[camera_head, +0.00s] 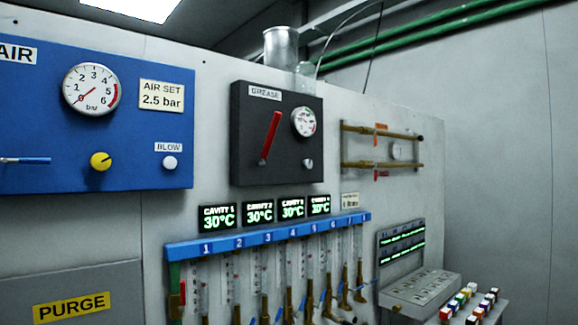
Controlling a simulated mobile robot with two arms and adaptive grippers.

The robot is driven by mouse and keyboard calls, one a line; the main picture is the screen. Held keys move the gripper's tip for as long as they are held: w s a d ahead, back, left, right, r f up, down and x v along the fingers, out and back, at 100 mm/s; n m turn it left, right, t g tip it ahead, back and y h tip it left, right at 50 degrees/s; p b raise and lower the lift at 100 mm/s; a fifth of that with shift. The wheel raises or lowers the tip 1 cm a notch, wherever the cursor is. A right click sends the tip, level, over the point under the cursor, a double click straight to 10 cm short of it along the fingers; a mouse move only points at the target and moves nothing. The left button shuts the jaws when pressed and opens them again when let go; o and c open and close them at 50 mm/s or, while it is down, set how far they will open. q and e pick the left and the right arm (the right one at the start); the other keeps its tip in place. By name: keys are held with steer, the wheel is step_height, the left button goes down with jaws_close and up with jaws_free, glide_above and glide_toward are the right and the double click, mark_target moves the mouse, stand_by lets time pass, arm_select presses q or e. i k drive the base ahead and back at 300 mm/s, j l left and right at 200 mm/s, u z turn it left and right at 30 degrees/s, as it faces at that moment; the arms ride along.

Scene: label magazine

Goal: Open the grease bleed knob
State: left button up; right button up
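The dark grease panel (245,165) is mounted on the grey wall, with a "GREASE" label (265,92) at its top. A small silvery knob (308,163) sits at its lower right, below a round white gauge (304,122). This looks like the bleed knob, but no lettering beside it can be read, and its turn position is too small to tell. A long red lever (271,135) leans to the right at its top, left of the gauge. Neither of my grippers shows in the head view, and nothing touches the panel.
A blue air panel (40,125) with a gauge, yellow knob and white blow knob is at left. Below the grease panel are temperature displays (258,212) and a blue manifold (262,233) with several tubes. A sloped console (420,290) and coloured blocks (475,305) stand lower right.

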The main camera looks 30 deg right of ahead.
mark_target(307, 164)
steer(key=i+l+u, duration=0.1)
steer(key=l+u, duration=0.15)
steer(key=l, duration=1.1)
steer(key=l+u, duration=0.25)
steer(key=l, duration=1.15)
